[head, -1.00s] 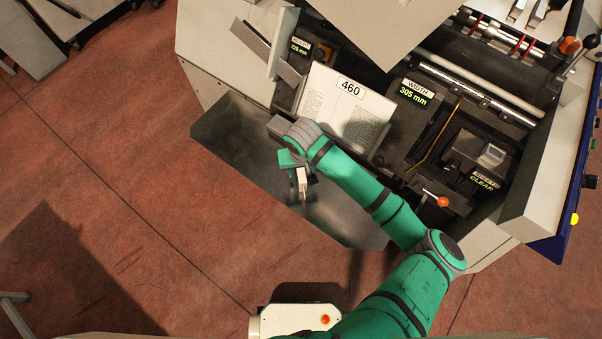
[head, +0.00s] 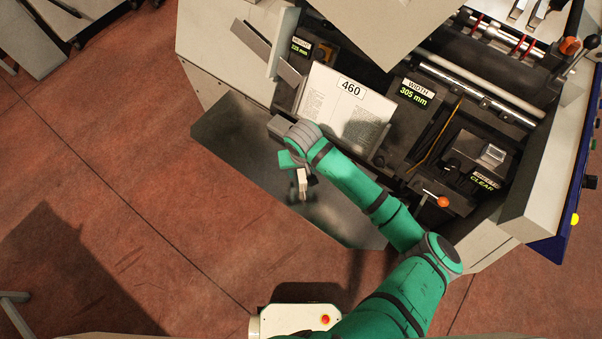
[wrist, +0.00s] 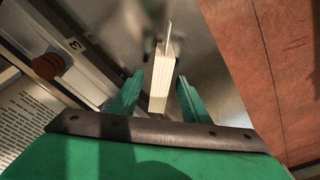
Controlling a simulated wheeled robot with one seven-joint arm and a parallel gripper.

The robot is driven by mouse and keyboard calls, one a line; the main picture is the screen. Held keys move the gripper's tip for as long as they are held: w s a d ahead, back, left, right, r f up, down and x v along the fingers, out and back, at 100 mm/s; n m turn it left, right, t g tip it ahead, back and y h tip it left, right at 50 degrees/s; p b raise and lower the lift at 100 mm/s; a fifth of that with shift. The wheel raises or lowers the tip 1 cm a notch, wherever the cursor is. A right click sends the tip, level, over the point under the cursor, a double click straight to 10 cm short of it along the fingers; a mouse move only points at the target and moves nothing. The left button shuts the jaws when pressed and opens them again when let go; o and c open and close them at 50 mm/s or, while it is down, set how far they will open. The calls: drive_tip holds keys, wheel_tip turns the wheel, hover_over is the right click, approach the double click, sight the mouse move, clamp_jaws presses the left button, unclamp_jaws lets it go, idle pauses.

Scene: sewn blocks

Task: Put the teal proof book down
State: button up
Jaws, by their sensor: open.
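My gripper (wrist: 157,100) is open, and its two green fingers stand apart on either side of a cream block with lined page edges (wrist: 162,78) in the wrist view. Gaps show between the block and the fingers. The same block shows at my gripper (head: 300,180) over the grey metal shelf (head: 235,135) in the head view. It looks like a small book seen edge-on; its cover colour does not show clearly, so I cannot tell that it is the teal proof book. Whether its bottom touches the shelf is hidden.
Bare shelf lies left of my gripper. Red floor (head: 110,190) is open at left.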

drive_tip(key=shift+c, duration=0.7)
clamp_jaws()
drive_tip(key=shift+r, duration=0.1)
